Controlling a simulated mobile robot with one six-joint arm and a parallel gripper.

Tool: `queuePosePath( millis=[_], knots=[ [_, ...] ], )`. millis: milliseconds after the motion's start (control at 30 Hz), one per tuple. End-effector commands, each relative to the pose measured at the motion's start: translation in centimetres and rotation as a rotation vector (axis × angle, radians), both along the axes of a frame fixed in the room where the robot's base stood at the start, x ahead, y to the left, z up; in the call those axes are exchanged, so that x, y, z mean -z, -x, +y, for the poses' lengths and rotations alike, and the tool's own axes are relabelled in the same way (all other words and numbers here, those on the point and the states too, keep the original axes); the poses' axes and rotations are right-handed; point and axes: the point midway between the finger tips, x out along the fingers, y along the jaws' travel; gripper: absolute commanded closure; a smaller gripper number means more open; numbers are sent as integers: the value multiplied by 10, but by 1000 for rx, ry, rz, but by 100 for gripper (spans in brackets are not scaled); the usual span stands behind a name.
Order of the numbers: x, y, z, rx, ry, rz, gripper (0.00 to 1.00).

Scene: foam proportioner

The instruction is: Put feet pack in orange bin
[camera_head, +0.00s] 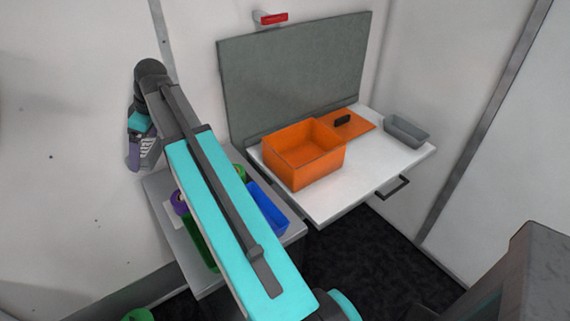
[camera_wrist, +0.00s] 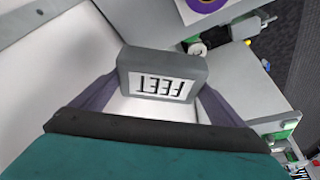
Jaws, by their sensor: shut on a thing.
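The feet pack (camera_wrist: 162,76) is a grey block with a white label reading FEET, upside down in the wrist view. My gripper (camera_wrist: 150,92) is shut on it, with a purple finger on each side. In the head view my gripper (camera_head: 134,155) hangs at the left, in front of the white wall and beyond the low side table; the pack is hard to make out there. The orange bin (camera_head: 303,156) stands open on the white table to the right, apart from my gripper. The part of its inside that shows looks empty.
An orange lid (camera_head: 350,124) with a black handle lies behind the bin. A grey tray (camera_head: 406,130) stands at the table's right. A blue bin (camera_head: 266,207) and a green bin (camera_head: 200,243) sit on the side table, partly hidden by my arm. A grey panel (camera_head: 290,80) rises behind.

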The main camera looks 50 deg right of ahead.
Motion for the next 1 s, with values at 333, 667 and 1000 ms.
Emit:
queuePosePath(
  millis=[333, 667, 1000],
  knots=[
    [2, 27, -105, 43, -2, -5, 33],
    [5, 70, -199, 125, -3, -7, 33],
    [9, 130, -289, 245, -3, -9, 33]
  ],
)
